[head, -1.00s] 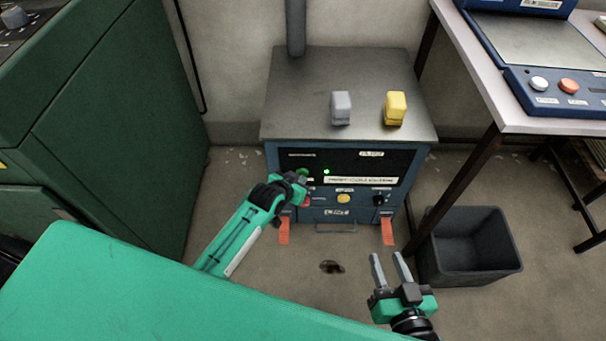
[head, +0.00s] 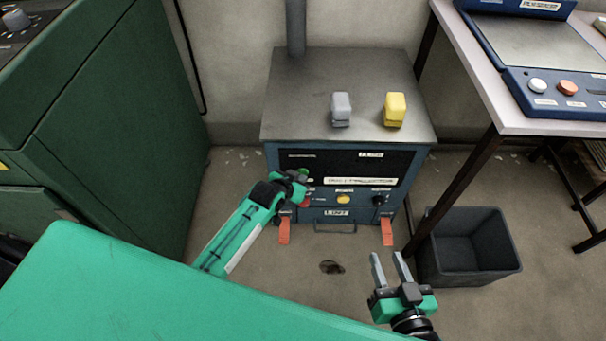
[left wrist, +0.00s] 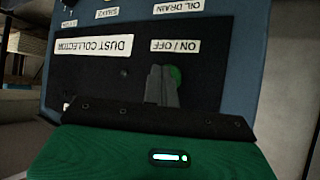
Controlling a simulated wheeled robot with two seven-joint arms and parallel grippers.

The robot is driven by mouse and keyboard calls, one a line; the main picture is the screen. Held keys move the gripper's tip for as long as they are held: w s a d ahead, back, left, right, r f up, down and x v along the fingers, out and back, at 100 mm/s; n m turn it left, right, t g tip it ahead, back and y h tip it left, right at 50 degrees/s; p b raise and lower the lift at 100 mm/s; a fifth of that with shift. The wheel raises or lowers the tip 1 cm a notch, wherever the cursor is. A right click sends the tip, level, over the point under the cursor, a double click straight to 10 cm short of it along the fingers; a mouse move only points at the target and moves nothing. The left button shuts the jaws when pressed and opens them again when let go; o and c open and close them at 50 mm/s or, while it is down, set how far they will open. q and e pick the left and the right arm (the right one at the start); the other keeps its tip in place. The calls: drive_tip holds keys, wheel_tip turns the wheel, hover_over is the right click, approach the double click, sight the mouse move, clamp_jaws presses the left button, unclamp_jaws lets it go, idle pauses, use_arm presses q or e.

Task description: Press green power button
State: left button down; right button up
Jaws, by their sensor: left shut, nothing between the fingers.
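The blue dust collector (head: 350,218) stands ahead, with a black control panel (head: 345,162) on its front. The green button (left wrist: 176,74) shows in the left wrist view beside the ON / OFF label, partly covered by my fingers. My left gripper (head: 302,177) is shut and empty, its fingertips at the green button; it also shows in the left wrist view (left wrist: 160,86). The tips overlap the button's edge, and I cannot tell whether they touch it. The small panel lamp (left wrist: 124,73) is dark. My right gripper (head: 389,268) is open and empty, low and away from the panel.
A red control (head: 306,202), a yellow button (head: 343,199) and a black knob (head: 379,200) sit below the panel. Grey (head: 341,108) and yellow (head: 395,108) blocks stand on top. A dark bin (head: 470,245) and a table (head: 490,75) are right; a green machine (head: 120,130) is left.

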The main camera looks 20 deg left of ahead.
idle(0.3)
use_arm(q)
drive_tip(key=shift+s+d+r+p, duration=0.1)
drive_tip(key=shift+s+p, duration=0.2)
drive_tip(key=shift+p, duration=0.3)
drive_tip(key=s+d+p, duration=0.1)
drive_tip(key=s+p, duration=0.3)
drive_tip(key=s, duration=0.2)
drive_tip(key=shift+d+p, duration=0.3)
drive_tip(key=shift+d, duration=0.05)
idle(0.3)
